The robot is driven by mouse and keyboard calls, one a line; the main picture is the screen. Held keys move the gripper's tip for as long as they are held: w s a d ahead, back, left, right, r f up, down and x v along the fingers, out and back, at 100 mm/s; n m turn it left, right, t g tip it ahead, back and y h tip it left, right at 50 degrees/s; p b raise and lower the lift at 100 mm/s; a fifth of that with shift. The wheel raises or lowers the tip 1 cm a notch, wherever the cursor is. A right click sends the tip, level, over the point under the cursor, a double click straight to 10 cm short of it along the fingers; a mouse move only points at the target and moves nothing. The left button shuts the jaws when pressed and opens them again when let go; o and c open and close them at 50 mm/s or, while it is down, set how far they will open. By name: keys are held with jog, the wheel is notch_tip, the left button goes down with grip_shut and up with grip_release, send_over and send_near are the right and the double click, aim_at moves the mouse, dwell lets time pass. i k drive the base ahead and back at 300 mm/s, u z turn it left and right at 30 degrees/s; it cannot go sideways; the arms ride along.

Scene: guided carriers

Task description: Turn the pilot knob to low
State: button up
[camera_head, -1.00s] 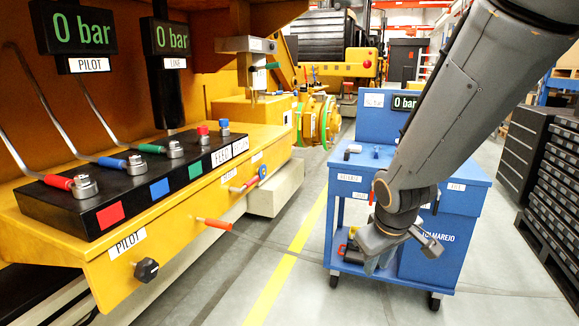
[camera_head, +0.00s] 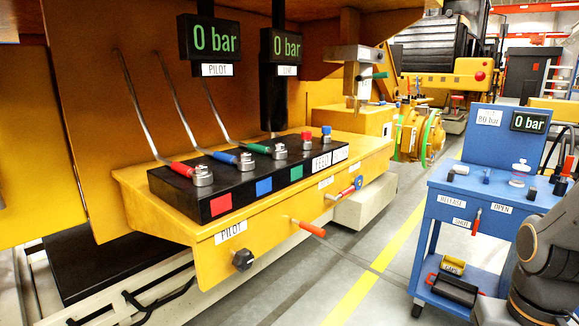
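The pilot knob (camera_head: 243,260) is a small dark faceted knob on the front face of the yellow carrier ledge, below and right of the white PILOT label (camera_head: 230,232). Its pointer setting is too small to tell. The PILOT display (camera_head: 212,38) above reads 0 bar. My arm (camera_head: 545,260) shows only in part at the lower right, in front of the blue cart. My gripper is out of the picture, and nothing of mine is near the knob.
A red-orange lever (camera_head: 308,228) sticks out from the ledge right of the knob. A black block (camera_head: 240,192) with several hose fittings sits on top. The blue cart (camera_head: 470,188) stands at the right. Grey floor with a yellow line lies between.

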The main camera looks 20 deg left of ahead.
aim_at(244, 259)
jog(key=u, duration=2.7)
jog(key=k, duration=0.35)
jog(key=z, duration=1)
